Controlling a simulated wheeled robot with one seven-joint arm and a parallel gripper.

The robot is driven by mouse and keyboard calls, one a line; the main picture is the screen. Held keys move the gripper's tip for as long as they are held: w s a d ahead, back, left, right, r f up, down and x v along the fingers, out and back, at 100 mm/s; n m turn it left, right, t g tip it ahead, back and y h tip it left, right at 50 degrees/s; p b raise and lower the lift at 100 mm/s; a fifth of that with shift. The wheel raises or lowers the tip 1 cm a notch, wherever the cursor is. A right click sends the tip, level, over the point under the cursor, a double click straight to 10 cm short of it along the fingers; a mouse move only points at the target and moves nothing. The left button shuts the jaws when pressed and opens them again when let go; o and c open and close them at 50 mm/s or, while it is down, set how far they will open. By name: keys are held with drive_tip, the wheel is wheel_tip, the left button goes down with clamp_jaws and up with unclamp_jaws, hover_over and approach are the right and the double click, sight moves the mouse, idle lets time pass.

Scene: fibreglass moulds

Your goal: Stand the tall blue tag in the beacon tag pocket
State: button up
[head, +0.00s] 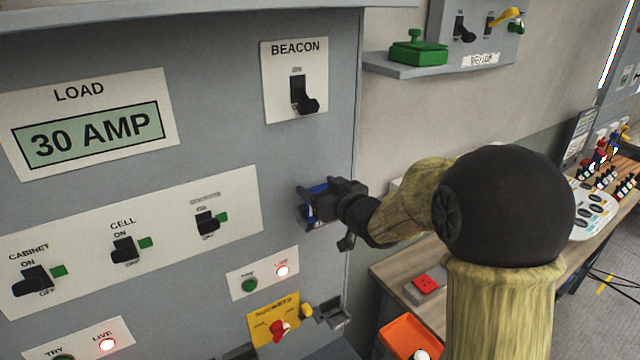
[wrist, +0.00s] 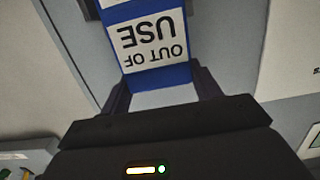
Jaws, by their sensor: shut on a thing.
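The tall blue tag (wrist: 158,77) has a white label reading OUT OF USE, upside down in the wrist view. My gripper (wrist: 160,88) is shut on it, with a finger at each side edge. In the head view my gripper (head: 322,203) is at the grey panel face, below the BEACON switch plate (head: 294,80). Only slivers of the blue tag (head: 318,188) show there between the dark fingers. The beacon tag pocket cannot be made out behind the gripper and tag, so I cannot tell whether the tag touches it.
Below my gripper are a plate with a green button and lit lamp (head: 262,273), a yellow plate with a red knob (head: 274,320) and a small dark bracket (head: 332,313). A wooden bench (head: 395,268) with an orange tray (head: 408,338) stands at right.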

drive_tip(key=shift+s, duration=0.1)
drive_tip(key=shift+f, duration=0.15)
drive_tip(key=o, duration=1)
drive_tip(key=shift+r, duration=0.3)
drive_tip(key=shift+s+d+f+b, duration=0.2)
drive_tip(key=shift+b, duration=0.2)
drive_tip(key=b+v, duration=0.4)
drive_tip(key=v, duration=0.7)
drive_tip(key=shift+s+d+r, duration=0.1)
drive_tip(key=shift+s, duration=0.1)
